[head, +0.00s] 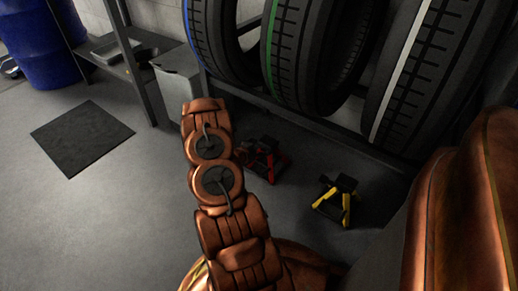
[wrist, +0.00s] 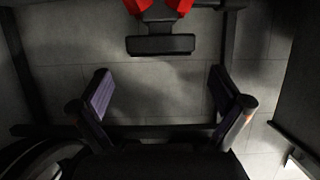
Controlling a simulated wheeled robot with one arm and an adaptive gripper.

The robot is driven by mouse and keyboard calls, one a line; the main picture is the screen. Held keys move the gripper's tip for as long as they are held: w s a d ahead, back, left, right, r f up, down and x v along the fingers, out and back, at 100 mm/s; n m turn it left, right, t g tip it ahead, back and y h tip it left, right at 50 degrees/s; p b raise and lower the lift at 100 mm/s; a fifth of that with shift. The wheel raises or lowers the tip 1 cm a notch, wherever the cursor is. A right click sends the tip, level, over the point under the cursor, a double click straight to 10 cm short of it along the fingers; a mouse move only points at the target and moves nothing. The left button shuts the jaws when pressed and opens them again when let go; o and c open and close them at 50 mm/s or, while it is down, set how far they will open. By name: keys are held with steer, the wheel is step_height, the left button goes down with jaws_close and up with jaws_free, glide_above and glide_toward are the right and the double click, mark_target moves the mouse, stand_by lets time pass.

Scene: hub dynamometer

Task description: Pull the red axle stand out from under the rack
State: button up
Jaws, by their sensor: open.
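The red axle stand (head: 266,160) is on the floor at the foot of the tyre rack (head: 330,135), just right of my arm in the head view, which hides part of it. In the wrist view the red stand (wrist: 160,45) is at the top middle, its black top part facing my gripper and its red legs cut by the frame edge. My gripper (wrist: 160,77) is open and empty, its two fingers spread wide. The stand is beyond the fingertips, apart from them and roughly centred between them.
A yellow axle stand (head: 336,202) is on the floor to the right of the red one. Several tyres (head: 287,60) stand in the rack above. A grey bin (head: 178,85), a shelf and a blue drum (head: 38,42) are at left. The floor around the dark mat (head: 82,136) is clear.

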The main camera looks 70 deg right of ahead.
mark_target(265, 144)
steer(key=b+x, duration=0.2)
steer(key=x, duration=0.4)
steer(key=shift+f+b, duration=0.3)
steer(key=shift+b, duration=0.1)
steer(key=shift+x, duration=0.8)
steer(key=shift+r, duration=0.15)
steer(key=c, duration=1.6)
